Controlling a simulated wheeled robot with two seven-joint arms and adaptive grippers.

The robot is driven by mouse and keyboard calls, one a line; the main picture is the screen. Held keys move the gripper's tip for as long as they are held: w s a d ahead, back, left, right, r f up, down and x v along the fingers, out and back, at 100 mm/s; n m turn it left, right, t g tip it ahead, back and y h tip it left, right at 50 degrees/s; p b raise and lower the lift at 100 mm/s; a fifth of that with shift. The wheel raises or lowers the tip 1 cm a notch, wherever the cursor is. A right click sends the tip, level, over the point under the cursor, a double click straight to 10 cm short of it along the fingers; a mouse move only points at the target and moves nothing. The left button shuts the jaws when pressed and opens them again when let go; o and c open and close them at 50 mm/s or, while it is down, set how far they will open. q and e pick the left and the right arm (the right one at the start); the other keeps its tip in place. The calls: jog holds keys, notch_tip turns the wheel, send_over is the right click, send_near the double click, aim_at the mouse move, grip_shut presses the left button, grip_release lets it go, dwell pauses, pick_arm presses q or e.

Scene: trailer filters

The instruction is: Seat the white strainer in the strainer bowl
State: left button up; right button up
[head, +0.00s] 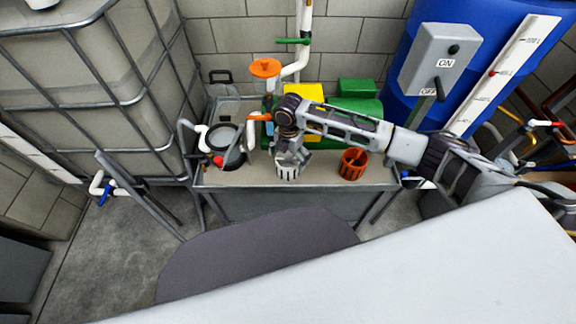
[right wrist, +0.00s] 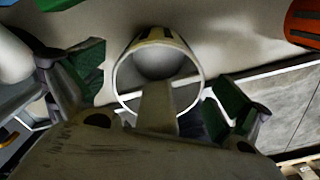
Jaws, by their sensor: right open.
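The white slotted strainer (head: 287,170) stands upright near the front edge of the grey bench. In the right wrist view the strainer (right wrist: 158,65) shows its round open rim between my fingers. My right gripper (head: 291,152) points down over it, and its green-padded fingers (right wrist: 165,92) are spread on either side with gaps to the rim. A dark round bowl with a pale round part (head: 228,143), seemingly the strainer bowl, is left of the gripper. I cannot see clearly into it. My left gripper is not in view.
An orange slotted cup (head: 353,165) stands right of the strainer on the bench (head: 325,177). A green-and-yellow pump (head: 358,105) and an orange-handled valve (head: 265,69) are behind. A caged tank is at left.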

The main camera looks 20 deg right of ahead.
jog(key=shift+f, duration=0.5)
jog(key=c, duration=1)
